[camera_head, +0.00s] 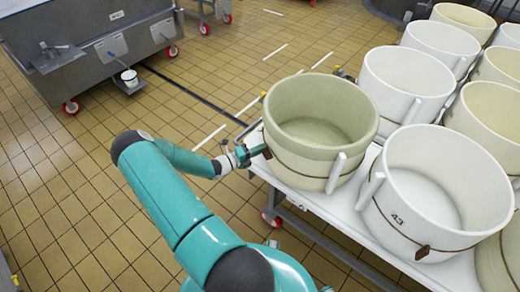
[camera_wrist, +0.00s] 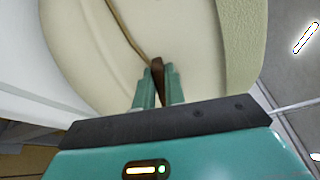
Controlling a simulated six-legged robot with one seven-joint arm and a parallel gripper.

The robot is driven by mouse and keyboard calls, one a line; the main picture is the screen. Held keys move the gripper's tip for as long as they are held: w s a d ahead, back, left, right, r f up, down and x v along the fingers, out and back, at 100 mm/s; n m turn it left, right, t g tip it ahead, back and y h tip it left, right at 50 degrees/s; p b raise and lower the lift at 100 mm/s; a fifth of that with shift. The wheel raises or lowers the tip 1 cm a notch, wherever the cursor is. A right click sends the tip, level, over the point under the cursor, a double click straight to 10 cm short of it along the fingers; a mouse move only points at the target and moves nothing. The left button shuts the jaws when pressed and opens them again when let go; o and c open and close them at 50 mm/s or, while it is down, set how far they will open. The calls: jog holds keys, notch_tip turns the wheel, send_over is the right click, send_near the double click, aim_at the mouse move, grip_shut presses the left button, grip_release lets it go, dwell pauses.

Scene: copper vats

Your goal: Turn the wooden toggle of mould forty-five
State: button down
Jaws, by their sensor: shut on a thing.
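My gripper (camera_head: 255,151) reaches the left side of a greenish-cream mould (camera_head: 318,166) at the near left corner of the white table. In the wrist view my gripper (camera_wrist: 158,98) has its two teal fingers closed on a brown wooden toggle (camera_wrist: 158,72) against the mould's wall. A brown cord (camera_wrist: 127,30) runs along the wall to the toggle. In the head view the toggle is mostly hidden behind the fingers. No number shows on this mould, so I cannot tell if it is forty-five.
A white mould marked 43 (camera_head: 428,190) stands close on the right, with its own brown toggle (camera_head: 423,252). Several more moulds fill the table (camera_head: 305,199) behind. A grey wheeled vat (camera_head: 90,45) stands at the back left. The tiled floor (camera_head: 60,190) on the left is clear.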

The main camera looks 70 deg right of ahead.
jog(key=shift+f+n, duration=0.2)
jog(key=shift+n, duration=0.8)
jog(key=c, duration=1.5)
grip_release()
jog(key=shift+o, duration=0.2)
jog(key=shift+w+a, duration=0.1)
jog(key=v, duration=1.3)
jog(key=shift+w+a, duration=0.2)
jog(key=shift+r, duration=0.1)
